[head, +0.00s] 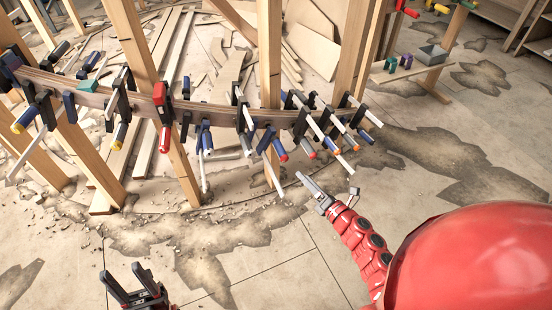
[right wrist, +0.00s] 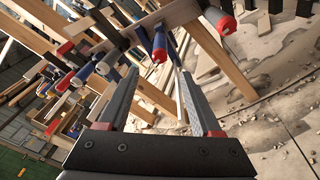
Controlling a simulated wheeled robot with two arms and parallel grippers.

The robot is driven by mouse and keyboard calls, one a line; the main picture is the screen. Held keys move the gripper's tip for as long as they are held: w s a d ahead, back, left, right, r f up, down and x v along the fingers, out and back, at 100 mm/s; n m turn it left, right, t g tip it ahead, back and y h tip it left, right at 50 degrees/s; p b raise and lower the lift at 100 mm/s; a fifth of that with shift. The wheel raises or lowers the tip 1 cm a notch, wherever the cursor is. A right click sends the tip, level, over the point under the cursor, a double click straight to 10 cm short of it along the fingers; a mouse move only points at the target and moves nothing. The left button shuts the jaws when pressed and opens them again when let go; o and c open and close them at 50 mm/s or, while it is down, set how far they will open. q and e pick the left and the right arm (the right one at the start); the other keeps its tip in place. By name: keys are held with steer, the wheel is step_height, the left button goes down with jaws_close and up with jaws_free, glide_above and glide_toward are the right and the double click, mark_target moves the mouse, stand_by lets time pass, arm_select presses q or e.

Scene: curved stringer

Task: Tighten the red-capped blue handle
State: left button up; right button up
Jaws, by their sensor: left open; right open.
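Several blue clamp handles with red caps hang along the curved wooden stringer (head: 205,112). My right gripper (head: 322,183) is open and empty, below and apart from these handles. In the right wrist view, a red-capped blue handle (right wrist: 160,44) lies just beyond and between the open fingertips (right wrist: 155,72). I cannot tell which head-view handle it is. My left gripper (head: 121,270) is open and empty at the bottom left, away from the stringer.
Wooden posts (head: 270,65) stand along the stringer, and more clamps with yellow, orange and red ends crowd it. Planks (head: 310,45) and debris lie behind. A low bench (head: 410,70) with small items is at the upper right.

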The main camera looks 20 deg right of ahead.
mark_target(276, 147)
steer(key=b+x, duration=0.2)
steer(key=x, duration=1.5)
steer(key=shift+w, duration=0.15)
jaws_close()
